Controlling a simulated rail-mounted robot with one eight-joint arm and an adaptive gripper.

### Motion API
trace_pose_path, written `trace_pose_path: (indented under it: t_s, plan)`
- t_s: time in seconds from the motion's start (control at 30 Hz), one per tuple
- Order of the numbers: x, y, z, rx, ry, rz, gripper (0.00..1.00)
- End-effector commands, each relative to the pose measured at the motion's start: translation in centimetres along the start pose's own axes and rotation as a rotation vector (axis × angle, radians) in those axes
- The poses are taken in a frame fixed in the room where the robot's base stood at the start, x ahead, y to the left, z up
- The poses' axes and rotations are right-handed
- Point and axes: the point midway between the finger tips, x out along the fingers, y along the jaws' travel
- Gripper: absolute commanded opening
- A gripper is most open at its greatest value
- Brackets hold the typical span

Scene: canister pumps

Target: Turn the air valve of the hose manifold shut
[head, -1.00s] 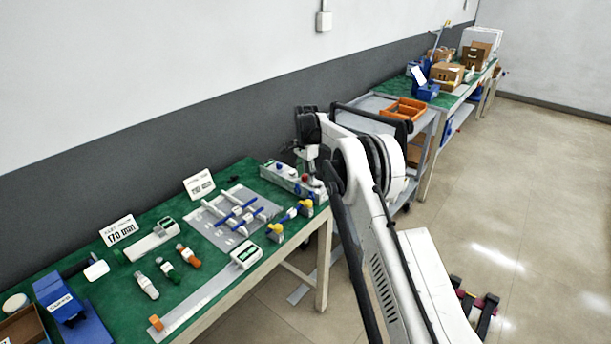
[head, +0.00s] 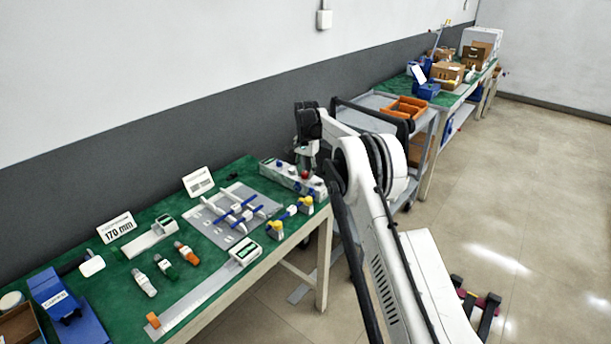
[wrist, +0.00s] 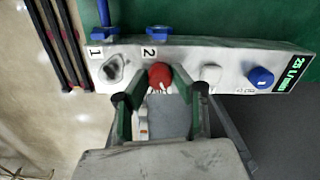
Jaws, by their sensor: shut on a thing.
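The hose manifold (wrist: 225,62) is a long pale block with labels 1 and 2, and it also shows at the far end of the green bench in the head view (head: 275,171). In the wrist view its face carries a silver fitting (wrist: 113,70), a round red knob (wrist: 160,75), a white knob (wrist: 210,74) and a blue knob (wrist: 261,77). A green readout (wrist: 293,73) shows 25 L/min. My gripper (wrist: 160,95) has its fingers on either side of the red knob and is shut on it; the exact contact is partly hidden. No label names the air valve.
Blue handles (wrist: 158,33) stand behind the manifold. On the bench are a grey board with blue-handled parts (head: 236,213), yellow-capped fittings (head: 275,229) and a 170 mm sign (head: 116,228). A grey cart with an orange tray (head: 405,108) stands beyond.

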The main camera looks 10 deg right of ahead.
Motion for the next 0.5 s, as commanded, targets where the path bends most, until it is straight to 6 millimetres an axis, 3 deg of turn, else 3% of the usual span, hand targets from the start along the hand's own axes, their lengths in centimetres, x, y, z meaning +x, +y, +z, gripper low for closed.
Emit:
trace_pose_path:
  t_s: [0.5]
  plan:
    - [0.05,-0.09,-0.04,-0.492,-0.01,0.0,0.0]
